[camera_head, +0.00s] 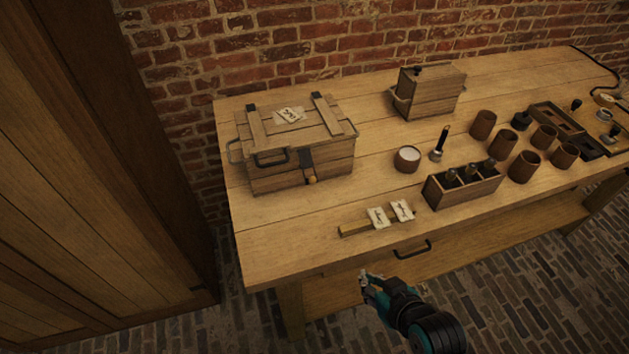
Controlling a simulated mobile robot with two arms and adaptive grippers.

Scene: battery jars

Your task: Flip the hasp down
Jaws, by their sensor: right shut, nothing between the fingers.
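A wooden chest (330,165) with a closed lid stands on the left part of the workbench. A dark metal hasp (306,160) shows at the middle of its front, near the lid seam. A small brass-coloured piece (312,180) shows just below it. I cannot tell at this size whether the hasp lies flat against the front. My right gripper (367,277) is shut and empty, in front of the bench's front edge, well below and to the right of the chest and touching nothing. My left gripper is not in view.
On the workbench (290,225), a wooden strip with paper cards (377,217) lies near the front edge. A bottle rack (460,189), a white-filled jar (407,158), several brown cups (525,166) and a smaller box (430,95) stand to the right. A drawer handle (412,250) sticks out in front.

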